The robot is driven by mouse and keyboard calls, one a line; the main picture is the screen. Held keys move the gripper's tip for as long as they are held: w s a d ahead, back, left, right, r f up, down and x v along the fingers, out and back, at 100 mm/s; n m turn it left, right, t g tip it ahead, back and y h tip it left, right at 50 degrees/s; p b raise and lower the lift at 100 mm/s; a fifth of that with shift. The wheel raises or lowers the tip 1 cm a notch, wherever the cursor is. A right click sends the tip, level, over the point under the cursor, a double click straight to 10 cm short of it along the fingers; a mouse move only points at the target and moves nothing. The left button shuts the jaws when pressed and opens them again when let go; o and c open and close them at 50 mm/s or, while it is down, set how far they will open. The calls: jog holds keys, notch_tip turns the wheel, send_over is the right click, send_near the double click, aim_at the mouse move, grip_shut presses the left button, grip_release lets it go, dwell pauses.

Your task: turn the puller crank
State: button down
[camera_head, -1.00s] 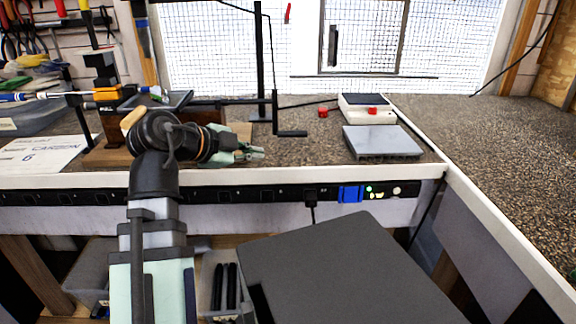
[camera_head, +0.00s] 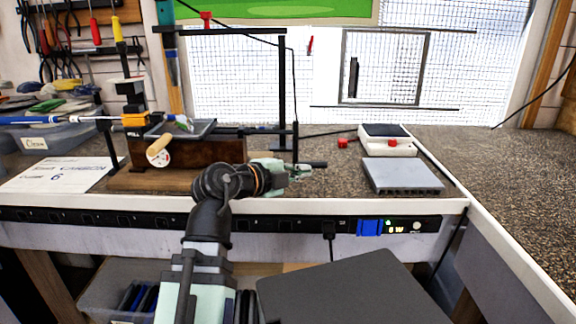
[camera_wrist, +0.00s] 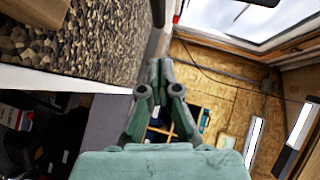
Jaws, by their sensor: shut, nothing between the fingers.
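The puller (camera_head: 175,160) stands on a wooden base on the bench at left. Its dark rod runs right to the crank arm (camera_head: 296,143), which hangs down to a black crank handle (camera_head: 318,165) pointing right. My gripper (camera_head: 306,171) is in front of the bench back area, its shut fingertips close to the crank handle in the head view. I cannot tell whether they touch. In the wrist view my gripper (camera_wrist: 160,68) is shut and empty, and the crank is not clearly seen there.
A grey scale (camera_head: 402,175) and a white box with a red button (camera_head: 388,140) sit to the right. A paper sheet (camera_head: 60,174) lies at left. A black stand (camera_head: 283,90) rises behind the crank. The right bench (camera_head: 525,170) is clear.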

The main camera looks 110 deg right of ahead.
aim_at(306, 179)
jog(key=x, duration=0.3)
jog(key=shift+s+d+f+b, duration=0.1)
jog(key=shift+s+b, duration=0.15)
jog(key=shift+b, duration=0.15)
jog(key=shift+s+d+f, duration=0.1)
jog(key=shift+d+f, duration=0.05)
jog(key=shift+d, duration=0.45)
jog(key=shift+s+d+f, duration=0.1)
jog(key=shift+d+f, duration=0.1)
jog(key=shift+d, duration=0.4)
jog(key=shift+s+d+f+b, duration=0.2)
jog(key=shift+d+b, duration=0.1)
jog(key=shift+d, duration=0.2)
jog(key=shift+s+d+f+b, duration=0.15)
jog(key=shift+d+b, duration=0.25)
jog(key=shift+b, duration=0.2)
jog(key=shift+d+f+b, duration=0.15)
jog(key=shift+d+b, duration=0.25)
jog(key=shift+b, duration=0.2)
